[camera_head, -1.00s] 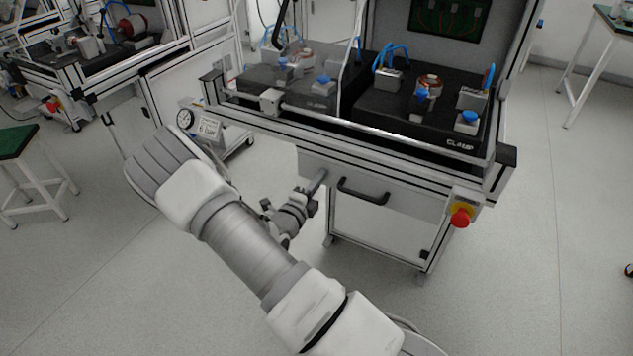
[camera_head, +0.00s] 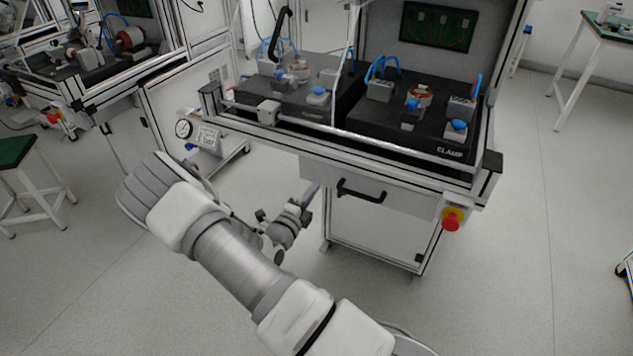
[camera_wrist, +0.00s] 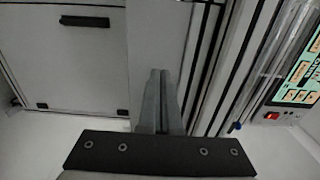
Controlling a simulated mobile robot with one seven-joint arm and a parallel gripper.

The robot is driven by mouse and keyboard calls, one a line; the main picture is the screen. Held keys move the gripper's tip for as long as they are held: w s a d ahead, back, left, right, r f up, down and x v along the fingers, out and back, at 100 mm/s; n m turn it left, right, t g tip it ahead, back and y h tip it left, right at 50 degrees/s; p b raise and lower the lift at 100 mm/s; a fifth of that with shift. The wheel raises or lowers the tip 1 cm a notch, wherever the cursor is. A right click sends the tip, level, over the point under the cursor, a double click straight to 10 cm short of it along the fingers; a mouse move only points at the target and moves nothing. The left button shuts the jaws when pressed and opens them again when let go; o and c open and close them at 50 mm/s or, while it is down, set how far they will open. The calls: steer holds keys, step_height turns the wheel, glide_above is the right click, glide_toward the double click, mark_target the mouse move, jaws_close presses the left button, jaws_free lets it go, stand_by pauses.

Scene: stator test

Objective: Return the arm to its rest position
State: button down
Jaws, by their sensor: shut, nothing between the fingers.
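My arm is folded across the lower middle of the head view, in front of the stator test bench (camera_head: 400,205). My gripper (camera_head: 309,192) points up and away, near the left end of the bench's drawer front. In the wrist view my gripper (camera_wrist: 160,75) shows its two grey fingers pressed together with nothing between them. In that view, the bench's grey panels and frame lie beyond the fingers. I cannot tell the exact gap between the fingertips and the bench.
The bench has a black drawer handle (camera_head: 361,191) and a red emergency stop button (camera_head: 451,221). Stators and blue-topped clamps stand on its black top. A pressure gauge (camera_head: 184,129) is at left. A green-topped stool (camera_head: 15,151) stands far left.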

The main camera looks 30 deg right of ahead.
steer(key=p+v, duration=0.1)
steer(key=v, duration=0.9)
steer(key=s+d+r+m+g+y, duration=0.1)
steer(key=s+d+r+m+g, duration=0.1)
steer(key=s+r+m+g, duration=0.65)
steer(key=s+d+r+m+g+y, duration=0.25)
steer(key=r+m, duration=0.25)
steer(key=m, duration=0.9)
steer(key=s+a+r+m+t+y, duration=0.1)
steer(key=s+a+r+m+y, duration=0.65)
steer(key=m, duration=0.65)
steer(key=s+a+r+m+t+y, duration=0.3)
steer(key=s+a+r+m+t, duration=0.15)
steer(key=r+m, duration=0.35)
step_height(320, 180, up, 14)
steer(key=n+p, duration=0.1)
steer(key=p, duration=1.3)
steer(key=shift+w+d+r, duration=0.15)
steer(key=shift+d+r, duration=0.1)
